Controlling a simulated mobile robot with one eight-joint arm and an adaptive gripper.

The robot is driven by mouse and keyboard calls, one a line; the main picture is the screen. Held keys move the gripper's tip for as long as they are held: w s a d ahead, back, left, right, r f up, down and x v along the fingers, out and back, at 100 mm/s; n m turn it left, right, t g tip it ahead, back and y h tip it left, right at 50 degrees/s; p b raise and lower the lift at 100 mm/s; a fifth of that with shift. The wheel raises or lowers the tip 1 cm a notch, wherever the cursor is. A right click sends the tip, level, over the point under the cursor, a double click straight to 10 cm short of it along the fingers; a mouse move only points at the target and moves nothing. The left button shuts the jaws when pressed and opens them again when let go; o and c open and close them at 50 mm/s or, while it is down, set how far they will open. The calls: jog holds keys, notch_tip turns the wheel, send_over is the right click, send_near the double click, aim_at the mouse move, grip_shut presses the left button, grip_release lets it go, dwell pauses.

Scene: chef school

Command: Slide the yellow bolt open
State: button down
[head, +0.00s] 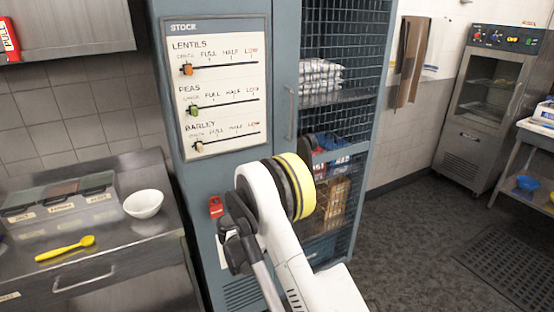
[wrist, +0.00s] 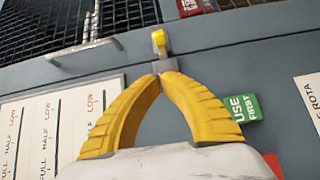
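The yellow bolt (wrist: 159,42) is a small yellow knob on a grey metal mount on the blue-grey cabinet, at the top middle of the wrist view. My gripper (wrist: 160,74) has two ribbed yellow fingers that arch together, with their tips meeting just below the bolt in the picture. The tips look shut with nothing clear between them. A small grey piece shows at the tips; I cannot tell whether it is fingertip or bolt mount. Contact with the bolt cannot be told. In the head view my arm covers part of the cabinet (head: 285,60), and I cannot make out the bolt.
A stock board (head: 222,85) with sliders is on the cabinet's left panel. A mesh door (head: 345,30) with a handle (wrist: 85,49) is beside it. A green tag (wrist: 240,108) is right of the fingers. A steel counter with a white bowl (head: 143,204) stands left.

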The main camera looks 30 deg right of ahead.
jog(key=shift+w+f, duration=0.15)
jog(key=shift+w, duration=0.05)
jog(key=shift+s, duration=0.1)
jog(key=s+d+b+x, duration=0.1)
jog(key=d+b+x, duration=0.1)
jog(key=x, duration=1.1)
jog(key=shift+s, duration=0.45)
